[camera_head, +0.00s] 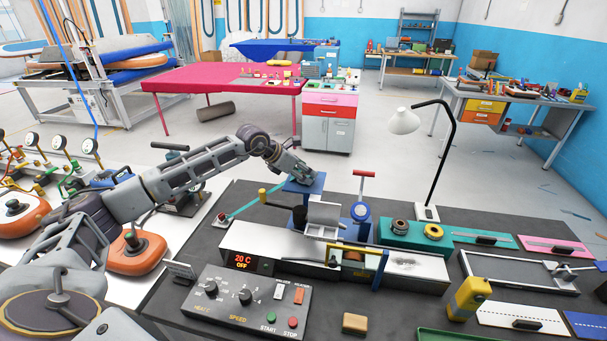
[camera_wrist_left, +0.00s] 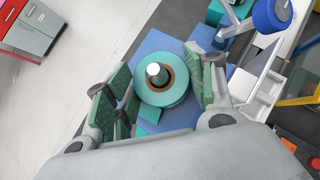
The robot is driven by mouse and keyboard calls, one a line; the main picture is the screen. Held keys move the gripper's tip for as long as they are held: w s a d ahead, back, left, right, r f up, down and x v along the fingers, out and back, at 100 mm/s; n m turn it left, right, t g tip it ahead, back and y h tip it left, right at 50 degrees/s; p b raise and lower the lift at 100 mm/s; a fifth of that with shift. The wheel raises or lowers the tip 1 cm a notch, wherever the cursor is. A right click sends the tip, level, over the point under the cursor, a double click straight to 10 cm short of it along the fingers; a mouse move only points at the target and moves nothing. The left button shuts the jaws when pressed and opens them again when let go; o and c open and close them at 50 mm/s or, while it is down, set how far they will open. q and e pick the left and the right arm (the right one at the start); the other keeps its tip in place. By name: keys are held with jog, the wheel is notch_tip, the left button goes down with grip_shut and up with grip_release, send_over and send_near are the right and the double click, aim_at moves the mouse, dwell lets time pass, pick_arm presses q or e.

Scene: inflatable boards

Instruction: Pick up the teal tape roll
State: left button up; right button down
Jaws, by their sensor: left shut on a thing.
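The teal tape roll (camera_wrist_left: 146,88) shows in the left wrist view as a teal ring with a brown core. A pale spindle tip (camera_wrist_left: 154,71) stands up through its core, above a blue plate (camera_wrist_left: 155,42). My left gripper (camera_wrist_left: 160,90) is shut on the roll, with green-padded fingers on both sides of it. In the head view my left gripper (camera_head: 303,178) is over the blue stand (camera_head: 300,188) at the back of the bench machine, and it hides the roll there. A teal strip (camera_head: 250,206) slants down to the left from the stand. My right gripper is not in view.
A black-armed lamp (camera_head: 447,140) rises further right. The control box (camera_head: 245,298) and a small yellowish block (camera_head: 355,323) are in front. Open floor lies behind the bench.

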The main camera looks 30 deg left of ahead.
pick_arm(q)
notch_tip(320, 180, up, 9)
jog(key=shift+f+b, duration=0.1)
jog(key=shift+b, duration=0.6)
jog(key=shift+r, duration=0.5)
